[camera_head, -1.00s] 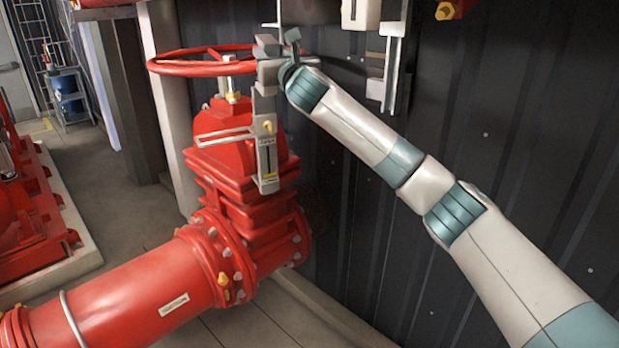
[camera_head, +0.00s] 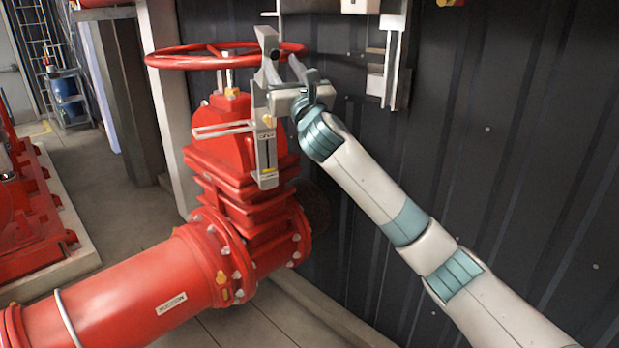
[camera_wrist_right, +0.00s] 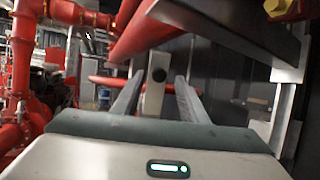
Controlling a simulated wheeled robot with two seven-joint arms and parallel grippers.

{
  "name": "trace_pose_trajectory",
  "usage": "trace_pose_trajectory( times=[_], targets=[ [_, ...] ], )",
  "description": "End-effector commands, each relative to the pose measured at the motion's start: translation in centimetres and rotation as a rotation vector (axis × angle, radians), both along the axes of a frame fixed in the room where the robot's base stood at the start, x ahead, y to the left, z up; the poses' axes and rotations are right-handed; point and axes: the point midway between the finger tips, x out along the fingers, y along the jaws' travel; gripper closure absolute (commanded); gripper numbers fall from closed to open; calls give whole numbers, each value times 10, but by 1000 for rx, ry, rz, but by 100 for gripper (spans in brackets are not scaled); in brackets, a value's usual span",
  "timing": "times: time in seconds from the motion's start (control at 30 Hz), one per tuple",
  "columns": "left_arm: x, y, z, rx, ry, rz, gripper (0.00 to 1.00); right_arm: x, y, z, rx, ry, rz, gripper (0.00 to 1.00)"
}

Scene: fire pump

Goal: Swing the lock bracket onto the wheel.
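The red handwheel (camera_head: 168,62) lies flat above the red valve and also shows in the wrist view (camera_wrist_right: 106,80). The grey lock bracket (camera_head: 267,160) stands upright at the valve's near right side, its upper end (camera_head: 267,40) at the wheel rim. My right gripper (camera_head: 284,72) is just below and right of that end, fingers pointing up and away toward the wheel. In the wrist view the right gripper's fingers (camera_wrist_right: 158,92) are apart, with the bracket's grey end with a dark hole (camera_wrist_right: 154,90) between them and gaps on both sides. Contact cannot be told. My left gripper is not in view.
A dark corrugated wall (camera_head: 480,130) stands close behind and right of the valve. A light metal wall bracket (camera_head: 394,65) hangs right of the wheel. A red pipe (camera_head: 120,300) runs to the lower left. Open floor (camera_head: 120,225) lies left of the valve.

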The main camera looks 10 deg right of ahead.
Motion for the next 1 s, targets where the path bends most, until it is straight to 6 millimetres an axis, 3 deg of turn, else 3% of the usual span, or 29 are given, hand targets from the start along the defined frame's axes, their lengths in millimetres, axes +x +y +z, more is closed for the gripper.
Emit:
trace_pose_trajectory(
  times=[0.1, 0.73, 1.0],
  targets=[
    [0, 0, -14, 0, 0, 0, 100, -18, -5, -12, -2, -2, 0, 61],
    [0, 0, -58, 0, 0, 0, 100, -108, -25, -49, -2, 0, 1, 61],
    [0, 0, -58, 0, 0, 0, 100, -84, -30, -84, 81, 79, 19, 61]
  ],
)
